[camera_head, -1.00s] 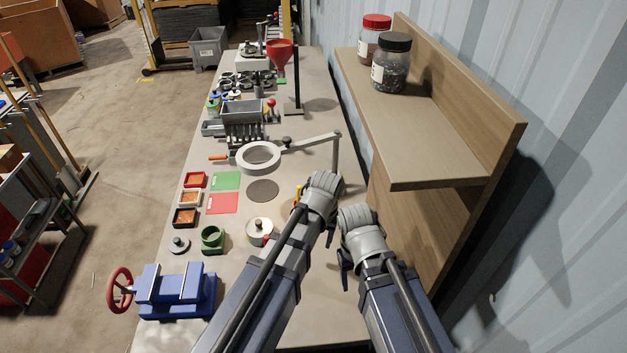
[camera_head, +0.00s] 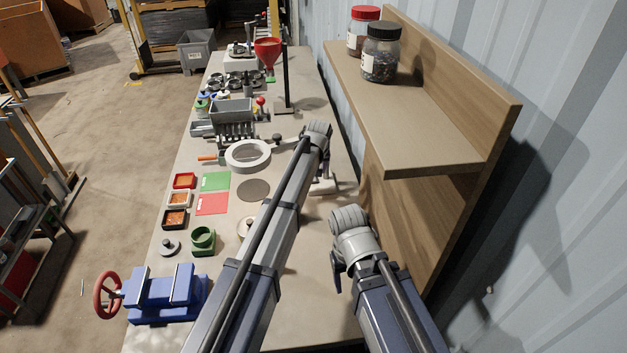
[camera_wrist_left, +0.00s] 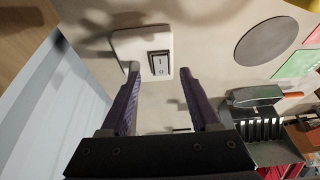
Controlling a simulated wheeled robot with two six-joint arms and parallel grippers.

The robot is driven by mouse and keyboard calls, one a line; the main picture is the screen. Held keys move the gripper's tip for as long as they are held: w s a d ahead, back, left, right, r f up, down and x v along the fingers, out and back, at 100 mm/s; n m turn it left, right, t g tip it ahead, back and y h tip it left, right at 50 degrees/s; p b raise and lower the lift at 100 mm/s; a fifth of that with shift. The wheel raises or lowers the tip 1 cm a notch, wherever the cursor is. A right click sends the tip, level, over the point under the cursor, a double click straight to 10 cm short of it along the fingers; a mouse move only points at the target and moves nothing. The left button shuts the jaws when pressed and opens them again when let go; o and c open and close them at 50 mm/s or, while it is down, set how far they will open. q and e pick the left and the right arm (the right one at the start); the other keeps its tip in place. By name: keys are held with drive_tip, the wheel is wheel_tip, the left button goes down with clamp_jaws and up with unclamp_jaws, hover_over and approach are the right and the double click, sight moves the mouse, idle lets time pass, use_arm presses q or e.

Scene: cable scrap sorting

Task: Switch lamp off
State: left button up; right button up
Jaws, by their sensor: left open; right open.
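The ring lamp (camera_head: 248,155) has a white round head on a jointed arm over the bench. Its pale base (camera_head: 322,188) stands near the wooden shelf, partly hidden by my left arm. In the left wrist view the white lamp base (camera_wrist_left: 128,42) carries a rocker switch (camera_wrist_left: 159,64) in a dark frame. My left gripper (camera_wrist_left: 158,74) is open and empty, its fingertips on either side of the switch; contact cannot be told. In the head view its fingers are mostly hidden behind the wrist. My right gripper (camera_head: 337,272) is open and empty above the near right of the bench.
A wooden shelf (camera_head: 420,135) with two jars stands along the right wall. A blue vise (camera_head: 165,293), a green cup (camera_head: 202,240) and small trays lie on the left of the bench. A grey plate (camera_head: 253,190) lies beside the green and red mats.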

sight(313, 185)
use_arm(q)
drive_tip(key=b+x, duration=0.5)
drive_tip(key=x, duration=0.2)
drive_tip(key=shift+s+b, duration=0.1)
drive_tip(key=shift+b, duration=0.3)
use_arm(e)
wheel_tip(313, 185, down, 6)
drive_tip(key=shift+f, duration=0.2)
use_arm(q)
drive_tip(key=shift+c, duration=0.4)
clamp_jaws()
